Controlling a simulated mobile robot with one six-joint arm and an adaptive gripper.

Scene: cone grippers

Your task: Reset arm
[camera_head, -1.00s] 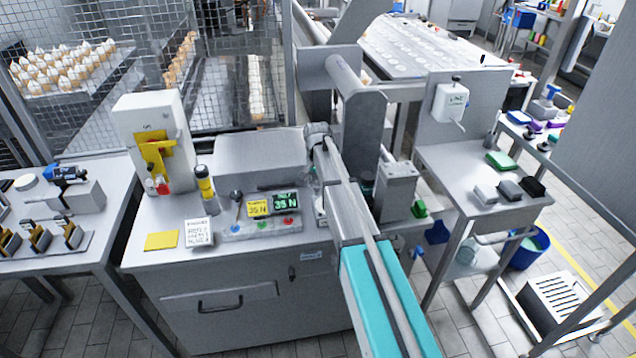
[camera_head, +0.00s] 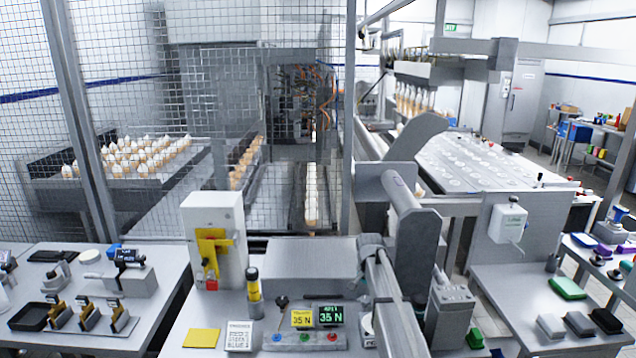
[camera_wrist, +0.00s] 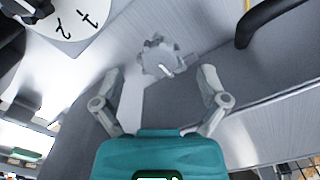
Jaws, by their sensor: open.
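My gripper (camera_wrist: 160,80) shows in the wrist view, with its two grey fingers spread apart and a teal body behind them. Nothing is held between the fingers. A grey notched knob-like part (camera_wrist: 160,56) appears beyond the fingertips; I cannot tell its distance.
A wire mesh fence (camera_head: 210,110) stands behind.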

